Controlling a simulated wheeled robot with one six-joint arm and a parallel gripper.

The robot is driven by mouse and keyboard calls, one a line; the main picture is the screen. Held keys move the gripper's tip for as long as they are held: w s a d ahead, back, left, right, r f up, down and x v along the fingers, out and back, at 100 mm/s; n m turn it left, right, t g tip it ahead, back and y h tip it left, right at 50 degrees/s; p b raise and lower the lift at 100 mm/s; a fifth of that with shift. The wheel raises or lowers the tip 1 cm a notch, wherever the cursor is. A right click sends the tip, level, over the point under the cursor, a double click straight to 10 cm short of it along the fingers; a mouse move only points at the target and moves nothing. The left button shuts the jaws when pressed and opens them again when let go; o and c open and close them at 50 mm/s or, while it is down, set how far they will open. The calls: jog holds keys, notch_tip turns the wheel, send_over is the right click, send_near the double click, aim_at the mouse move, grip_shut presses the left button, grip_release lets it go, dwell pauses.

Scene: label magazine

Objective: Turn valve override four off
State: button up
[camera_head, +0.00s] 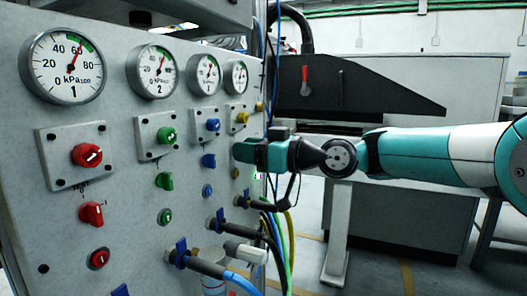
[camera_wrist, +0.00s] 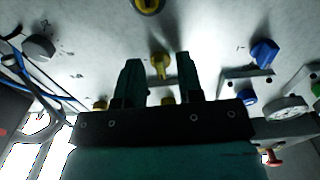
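The yellow override knob of column four (camera_wrist: 160,66) shows in the wrist view on the grey panel. Its narrow grip runs roughly up and down in that picture. My gripper (camera_wrist: 159,72) is open, with one finger on each side of this knob and a visible gap to both. In the head view my gripper (camera_head: 240,151) reaches the panel from the right under gauge four (camera_head: 235,75) and hides that knob. Whether the fingertips touch the panel cannot be told.
A yellow knob on a plate (camera_head: 242,117) sits above my gripper and a blue override knob (camera_head: 209,160) to its left. A yellow button (camera_wrist: 148,5) lies at the wrist view's top edge. Hoses (camera_head: 275,225) hang below; blue cables (camera_wrist: 45,80) run at the wrist view's left.

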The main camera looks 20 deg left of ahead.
jog(key=s+d+p, duration=0.1)
jog(key=d, duration=1.6)
jog(key=shift+s+d+p, duration=0.15)
jog(key=shift+s+p, duration=0.05)
jog(key=shift+p, duration=0.15)
jog(key=s+d+f+m+h, duration=0.3)
jog(key=s+d+f+h, duration=0.15)
jog(key=s+d, duration=0.35)
jog(key=s+d+f+m+g+h+p, duration=0.1)
jog(key=s+d+f+m+h, duration=0.3)
jog(key=s, duration=0.6)
jog(key=s+d+f+m+h, duration=0.2)
jog(key=s+d+m+h, duration=0.1)
jog(key=s+d+h, duration=0.45)
notch_tip(320, 180, up, 37)
jog(key=y+p, duration=0.2)
jog(key=p, duration=3.5)
jog(key=shift+s+a, duration=0.2)
jog(key=shift+s, duration=0.1)
